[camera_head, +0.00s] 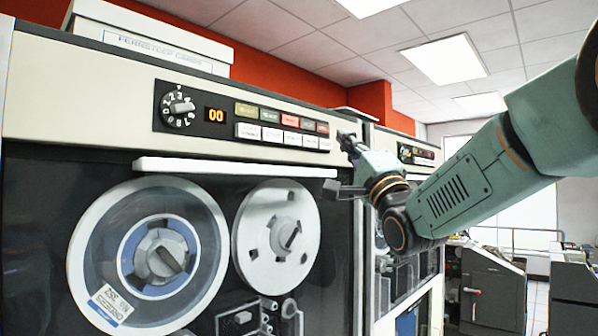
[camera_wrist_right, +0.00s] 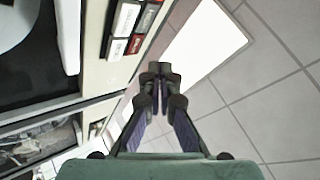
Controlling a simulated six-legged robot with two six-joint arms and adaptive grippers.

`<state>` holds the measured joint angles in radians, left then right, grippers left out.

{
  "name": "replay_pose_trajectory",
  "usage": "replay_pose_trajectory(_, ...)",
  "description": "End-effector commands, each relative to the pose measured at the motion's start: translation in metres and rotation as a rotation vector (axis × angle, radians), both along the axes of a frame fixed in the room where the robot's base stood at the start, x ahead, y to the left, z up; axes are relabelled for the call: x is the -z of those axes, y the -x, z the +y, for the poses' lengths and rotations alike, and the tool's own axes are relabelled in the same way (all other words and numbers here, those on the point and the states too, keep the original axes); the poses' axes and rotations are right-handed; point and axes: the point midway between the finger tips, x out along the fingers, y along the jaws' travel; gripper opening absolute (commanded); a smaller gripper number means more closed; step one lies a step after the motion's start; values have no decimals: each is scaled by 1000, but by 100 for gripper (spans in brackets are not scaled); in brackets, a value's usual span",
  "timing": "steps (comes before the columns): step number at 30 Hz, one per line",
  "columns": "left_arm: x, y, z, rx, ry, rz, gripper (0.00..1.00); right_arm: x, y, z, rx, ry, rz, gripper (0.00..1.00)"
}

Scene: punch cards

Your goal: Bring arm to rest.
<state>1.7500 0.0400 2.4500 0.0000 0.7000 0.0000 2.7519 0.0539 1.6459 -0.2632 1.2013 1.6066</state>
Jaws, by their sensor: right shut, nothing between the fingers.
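My right arm (camera_head: 470,190) is green with dark joints and reaches in from the right in the head view. Its gripper (camera_head: 347,140) is raised near the right end of the tape cabinet's button panel. In the right wrist view the gripper (camera_wrist_right: 160,75) has its fingertips together with nothing between them. Whether the fingers touch the cabinet front cannot be told. My left gripper does not show in either view.
A tape cabinet (camera_head: 90,85) with two reels, a dial (camera_head: 180,106), an "00" display (camera_head: 215,115) and coloured buttons (camera_head: 290,119) fills the left. A white box (camera_head: 150,45) sits on top. Another cabinet stands behind my arm. Dark machines (camera_head: 490,288) stand at the lower right.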

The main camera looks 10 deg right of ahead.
Motion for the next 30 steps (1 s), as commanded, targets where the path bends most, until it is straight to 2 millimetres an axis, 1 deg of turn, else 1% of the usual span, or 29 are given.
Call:
replay_pose_trajectory(5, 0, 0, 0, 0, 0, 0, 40, 0, 0, 0, 8, 9, -2, 0)
replay_pose_trajectory(8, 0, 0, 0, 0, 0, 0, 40, 2, -2, 0, 61, 67, -7, 0)
replay_pose_trajectory(10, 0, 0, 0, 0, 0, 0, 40, 8, -5, -2, 136, 145, 1, 0)
replay_pose_trajectory(11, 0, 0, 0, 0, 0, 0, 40, 15, -8, -3, 174, 185, 17, 0)
replay_pose_trajectory(14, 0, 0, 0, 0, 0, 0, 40, 52, -15, -7, 303, 342, 96, 0)
replay_pose_trajectory(17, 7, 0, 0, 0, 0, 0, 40, 119, -23, -11, 396, 508, 217, 0)
replay_pose_trajectory(18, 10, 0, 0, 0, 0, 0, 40, 146, -26, -12, 416, 566, 262, 0)
replay_pose_trajectory(20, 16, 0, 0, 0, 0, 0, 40, 187, -27, -14, 438, 646, 327, 0)
replay_pose_trajectory(21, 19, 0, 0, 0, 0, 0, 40, 213, -28, -15, 448, 696, 368, 0)
replay_pose_trajectory(23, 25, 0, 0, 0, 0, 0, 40, 254, -26, -16, 453, 770, 429, 0)
replay_pose_trajectory(24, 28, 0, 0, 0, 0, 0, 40, 280, -24, -16, 454, 818, 469, 0)
replay_pose_trajectory(26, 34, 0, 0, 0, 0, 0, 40, 319, -19, -17, 450, 886, 529, 0)
replay_pose_trajectory(27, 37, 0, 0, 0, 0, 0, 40, 345, -15, -18, 444, 931, 566, 0)
replay_pose_trajectory(29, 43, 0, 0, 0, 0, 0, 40, 384, -7, -19, 429, 998, 622, 0)
replay_pose_trajectory(30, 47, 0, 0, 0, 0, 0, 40, 410, 0, -19, 418, 1040, 659, 0)
